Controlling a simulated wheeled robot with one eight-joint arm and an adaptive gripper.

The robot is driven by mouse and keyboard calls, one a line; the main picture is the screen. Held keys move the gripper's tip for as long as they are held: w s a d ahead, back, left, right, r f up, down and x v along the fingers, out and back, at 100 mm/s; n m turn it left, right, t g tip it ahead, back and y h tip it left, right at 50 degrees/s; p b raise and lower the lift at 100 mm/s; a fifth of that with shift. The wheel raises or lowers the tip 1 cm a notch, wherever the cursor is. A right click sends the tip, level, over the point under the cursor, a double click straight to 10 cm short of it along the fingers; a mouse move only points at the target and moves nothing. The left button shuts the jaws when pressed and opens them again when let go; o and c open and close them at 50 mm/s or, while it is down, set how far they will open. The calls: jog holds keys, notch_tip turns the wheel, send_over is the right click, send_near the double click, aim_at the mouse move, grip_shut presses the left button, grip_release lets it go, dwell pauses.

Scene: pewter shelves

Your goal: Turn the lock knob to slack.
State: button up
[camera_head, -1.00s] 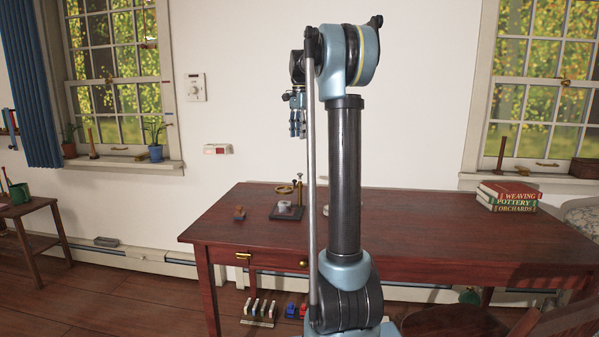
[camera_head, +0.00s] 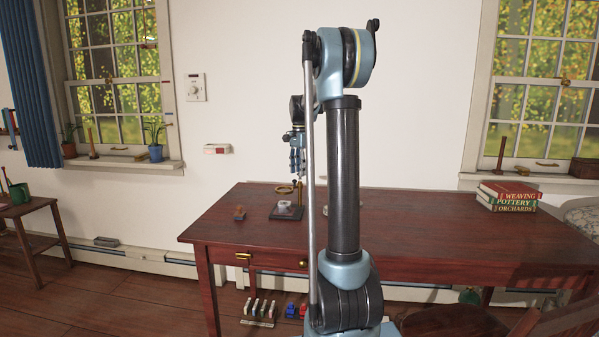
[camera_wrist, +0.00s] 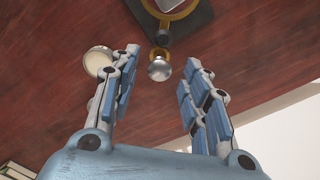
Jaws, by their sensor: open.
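The lock knob (camera_wrist: 159,70) looks like a round silver knob in the wrist view. It belongs to a small stand with a dark base (camera_wrist: 207,22) and a brass ring (camera_wrist: 186,8). My gripper (camera_wrist: 161,62) is open, with the knob showing between its two fingers, apart from both. In the head view my gripper (camera_head: 298,174) points down above the stand's dark base (camera_head: 288,214), close to the brass ring (camera_head: 284,189). The knob is hidden there by my gripper. I cannot tell how far the fingertips are above the knob.
The stand is on a dark red desk (camera_head: 450,235). A round pale-topped container (camera_wrist: 98,62) is beside my left finger in the wrist view. Books (camera_head: 508,195) are stacked at the desk's right.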

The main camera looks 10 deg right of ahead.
jog(key=shift+f, duration=0.15)
grip_shut()
